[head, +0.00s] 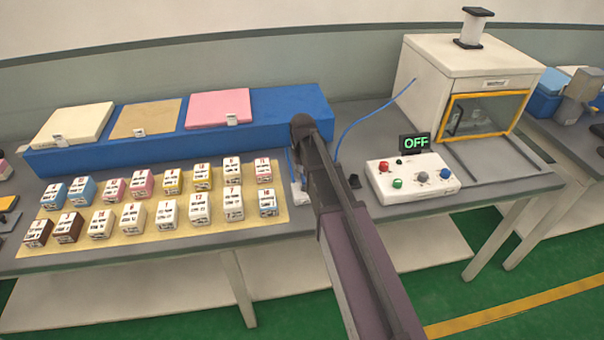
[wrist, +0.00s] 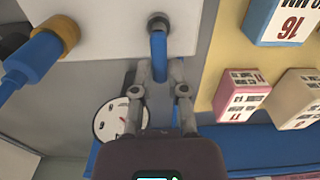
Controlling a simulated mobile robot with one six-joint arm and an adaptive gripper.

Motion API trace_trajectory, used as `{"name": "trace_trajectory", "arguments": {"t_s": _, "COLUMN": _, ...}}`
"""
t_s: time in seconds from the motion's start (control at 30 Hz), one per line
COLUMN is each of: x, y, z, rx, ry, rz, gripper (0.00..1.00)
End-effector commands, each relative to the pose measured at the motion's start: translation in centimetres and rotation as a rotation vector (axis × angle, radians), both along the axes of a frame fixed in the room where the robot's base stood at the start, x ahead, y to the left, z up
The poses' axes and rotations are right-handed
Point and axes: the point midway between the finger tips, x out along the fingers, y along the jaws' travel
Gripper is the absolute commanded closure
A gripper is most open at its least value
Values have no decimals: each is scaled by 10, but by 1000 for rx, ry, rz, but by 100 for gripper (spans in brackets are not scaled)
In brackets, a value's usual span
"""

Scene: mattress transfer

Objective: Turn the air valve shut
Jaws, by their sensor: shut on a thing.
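The air valve shows in the wrist view as a white block (wrist: 108,22) with a blue handle (wrist: 158,45) on a dark round pivot. My gripper (wrist: 160,68) has its two grey fingers on either side of the blue handle and is shut on it. A brass fitting (wrist: 68,32) with a thick blue hose (wrist: 32,62) joins the block at the left. A round white gauge (wrist: 110,120) is partly hidden behind my fingers. In the head view my arm covers most of the valve, and only a white edge (head: 300,190) shows beside it.
A blue platform (head: 265,105) holding cream, tan and pink pads lies behind. Several labelled blocks stand on a yellow mat (head: 55,243) at left. A control box (head: 412,178) with coloured buttons, an OFF display (head: 416,143) and a white machine (head: 440,65) stand at right.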

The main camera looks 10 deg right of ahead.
Motion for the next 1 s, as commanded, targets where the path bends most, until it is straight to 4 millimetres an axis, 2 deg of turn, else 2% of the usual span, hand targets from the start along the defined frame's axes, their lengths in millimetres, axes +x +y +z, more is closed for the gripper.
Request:
{"name": "trace_trajectory", "arguments": {"t_s": 0.1, "x": -2, "y": 0, "z": -1, "rx": 0, "ry": 4, "rz": 1, "gripper": 100}}
{"name": "trace_trajectory", "arguments": {"t_s": 0.13, "x": -2, "y": 0, "z": -1, "rx": 0, "ry": 5, "rz": 1, "gripper": 73}}
{"name": "trace_trajectory", "arguments": {"t_s": 0.2, "x": -2, "y": 0, "z": -1, "rx": 0, "ry": 4, "rz": 1, "gripper": 52}}
{"name": "trace_trajectory", "arguments": {"t_s": 0.23, "x": -2, "y": 0, "z": -1, "rx": 0, "ry": 4, "rz": 1, "gripper": 47}}
{"name": "trace_trajectory", "arguments": {"t_s": 0.7, "x": -1, "y": 0, "z": 0, "rx": 0, "ry": 1, "rz": -8, "gripper": 47}}
{"name": "trace_trajectory", "arguments": {"t_s": 1.0, "x": 0, "y": -2, "z": 0, "rx": 0, "ry": 1, "rz": -104, "gripper": 47}}
